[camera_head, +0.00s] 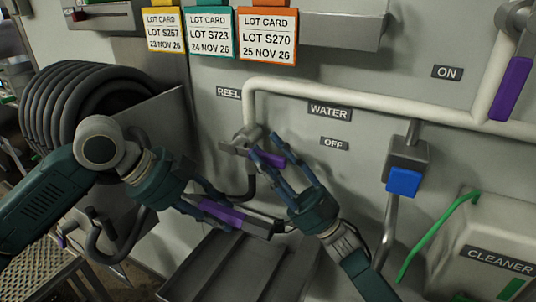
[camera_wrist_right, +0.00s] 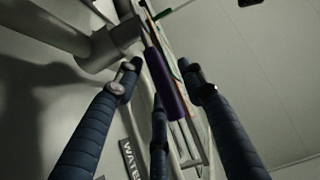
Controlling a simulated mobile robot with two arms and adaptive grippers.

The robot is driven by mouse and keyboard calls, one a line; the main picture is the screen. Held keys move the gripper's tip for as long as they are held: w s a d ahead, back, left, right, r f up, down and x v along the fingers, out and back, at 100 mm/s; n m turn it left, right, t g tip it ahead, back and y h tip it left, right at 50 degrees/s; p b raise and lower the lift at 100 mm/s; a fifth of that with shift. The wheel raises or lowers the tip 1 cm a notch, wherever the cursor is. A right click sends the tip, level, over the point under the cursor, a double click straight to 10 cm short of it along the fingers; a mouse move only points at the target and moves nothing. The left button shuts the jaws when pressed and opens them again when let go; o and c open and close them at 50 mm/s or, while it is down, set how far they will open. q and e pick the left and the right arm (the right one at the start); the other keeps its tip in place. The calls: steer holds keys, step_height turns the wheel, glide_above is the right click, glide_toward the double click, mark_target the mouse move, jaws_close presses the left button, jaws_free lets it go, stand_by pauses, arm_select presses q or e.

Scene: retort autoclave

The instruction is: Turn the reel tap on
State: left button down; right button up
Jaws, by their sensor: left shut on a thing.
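The reel tap (camera_head: 246,138) sits on the white pipe beside the REEL label. Its purple lever (camera_head: 269,156) points right and slightly down, towards the OFF label (camera_head: 334,143). My right gripper (camera_head: 277,155) is open, with its fingers reaching up around the lever. In the right wrist view the purple lever (camera_wrist_right: 168,90) lies between the spread fingers of the gripper (camera_wrist_right: 162,80), with visible gaps at the sides. My left gripper (camera_head: 232,213) is shut on a purple and dark grey hand piece (camera_head: 225,215), held below the tap; its fingers partly hide it.
A coiled black hose (camera_head: 65,95) hangs at left. Another purple lever (camera_head: 512,88) hangs at upper right near the ON label (camera_head: 447,72). A blue-ended fitting (camera_head: 404,181) and the CLEANER container (camera_head: 490,240) stand at right. A grey tray (camera_head: 215,272) is below the grippers.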

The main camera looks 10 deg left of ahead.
jaws_close()
